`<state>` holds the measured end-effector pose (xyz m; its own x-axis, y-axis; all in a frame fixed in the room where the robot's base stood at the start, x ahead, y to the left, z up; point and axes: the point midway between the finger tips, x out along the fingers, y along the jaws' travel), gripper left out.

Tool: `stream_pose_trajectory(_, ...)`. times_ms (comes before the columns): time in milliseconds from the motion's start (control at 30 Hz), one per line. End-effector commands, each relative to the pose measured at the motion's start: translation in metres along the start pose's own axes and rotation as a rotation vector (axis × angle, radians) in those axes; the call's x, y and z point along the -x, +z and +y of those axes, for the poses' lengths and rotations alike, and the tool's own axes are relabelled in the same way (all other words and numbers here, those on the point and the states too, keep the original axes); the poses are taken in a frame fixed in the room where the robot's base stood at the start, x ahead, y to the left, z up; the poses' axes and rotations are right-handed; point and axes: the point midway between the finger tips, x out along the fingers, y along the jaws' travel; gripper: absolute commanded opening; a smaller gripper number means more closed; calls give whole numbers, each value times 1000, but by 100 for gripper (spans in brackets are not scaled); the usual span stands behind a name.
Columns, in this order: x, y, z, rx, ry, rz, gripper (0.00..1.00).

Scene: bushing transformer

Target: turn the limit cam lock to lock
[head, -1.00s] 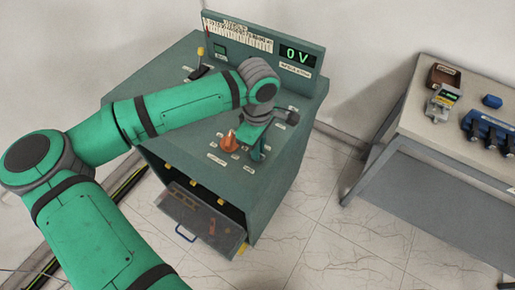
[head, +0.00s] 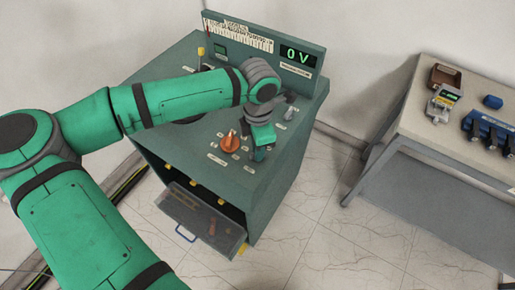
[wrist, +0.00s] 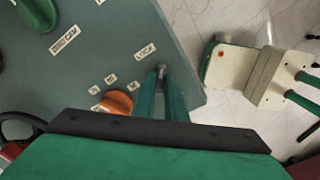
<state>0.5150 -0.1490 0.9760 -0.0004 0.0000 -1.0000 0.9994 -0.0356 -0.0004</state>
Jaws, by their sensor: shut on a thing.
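My gripper (head: 263,154) points down at the right part of the green console top. In the wrist view its two green fingers (wrist: 163,78) are close together, shut on a small grey metal piece, which I take to be the limit cam lock (wrist: 161,70). A white label reading LOCK (wrist: 145,51) lies just beyond the fingertips. The fingers hide most of the piece, so its exact angle cannot be told. In the head view the gripper covers it.
An orange knob (head: 230,143) stands on the console top (head: 205,165) left of my gripper. It also shows in the wrist view (wrist: 117,103). A display reading 0 V (head: 298,55) is on the back panel. An open drawer (head: 203,217) juts out below. A bench (head: 411,118) stands at right.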

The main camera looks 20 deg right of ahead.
Motion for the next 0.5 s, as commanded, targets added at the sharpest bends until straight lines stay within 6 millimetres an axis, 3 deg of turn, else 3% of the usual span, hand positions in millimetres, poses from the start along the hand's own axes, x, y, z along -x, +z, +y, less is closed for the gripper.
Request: stream_pose_trajectory(500, 0, -1, 0, 465, 0, 3, 0)
